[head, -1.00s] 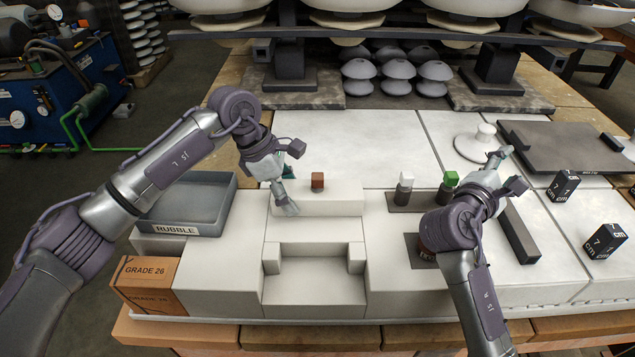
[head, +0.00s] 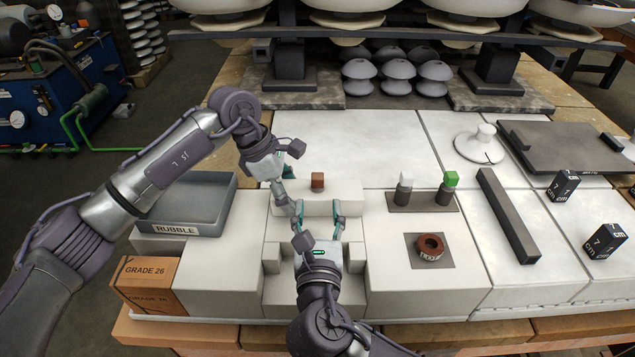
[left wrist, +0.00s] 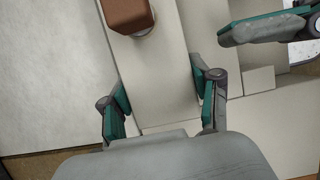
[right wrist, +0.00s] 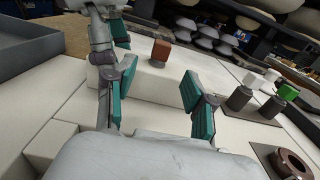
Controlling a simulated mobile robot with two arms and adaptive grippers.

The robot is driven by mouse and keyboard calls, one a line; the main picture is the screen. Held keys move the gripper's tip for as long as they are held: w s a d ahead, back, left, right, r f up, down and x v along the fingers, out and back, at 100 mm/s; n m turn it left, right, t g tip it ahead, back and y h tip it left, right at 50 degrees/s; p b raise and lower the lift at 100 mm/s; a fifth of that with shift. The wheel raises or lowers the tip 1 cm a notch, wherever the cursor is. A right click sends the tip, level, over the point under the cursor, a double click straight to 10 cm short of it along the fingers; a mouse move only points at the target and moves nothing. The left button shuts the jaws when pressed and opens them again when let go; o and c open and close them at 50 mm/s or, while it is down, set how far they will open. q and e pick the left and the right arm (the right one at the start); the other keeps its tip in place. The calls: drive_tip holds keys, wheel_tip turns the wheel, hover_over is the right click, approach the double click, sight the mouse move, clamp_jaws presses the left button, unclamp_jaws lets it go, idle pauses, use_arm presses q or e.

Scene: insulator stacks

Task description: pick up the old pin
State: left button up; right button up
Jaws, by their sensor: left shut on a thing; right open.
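The pin with a rust-brown square head (head: 317,180) stands upright on the raised white block (head: 346,193); it looks like the old pin. Its brown head shows at the top of the left wrist view (left wrist: 130,14) and in the right wrist view (right wrist: 160,50). My left gripper (head: 292,206) is shut on the white block, its fingers on either side of the block and short of the pin. My right gripper (head: 320,213) is open and empty in front of the pin, pointing toward it. The pin's lower part is mostly hidden.
A white-headed pin (head: 404,188) and a green-headed pin (head: 446,189) stand on a dark plate to the right. A brown ring (head: 430,247) lies on a dark square. The grey RUBBLE tray (head: 188,229) is on the left. A dark bar (head: 508,215) lies further right.

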sight(317, 187)
drive_tip(key=w, duration=0.7)
drive_tip(key=shift+w, duration=0.3)
drive_tip(key=shift+c, duration=0.3)
clamp_jaws()
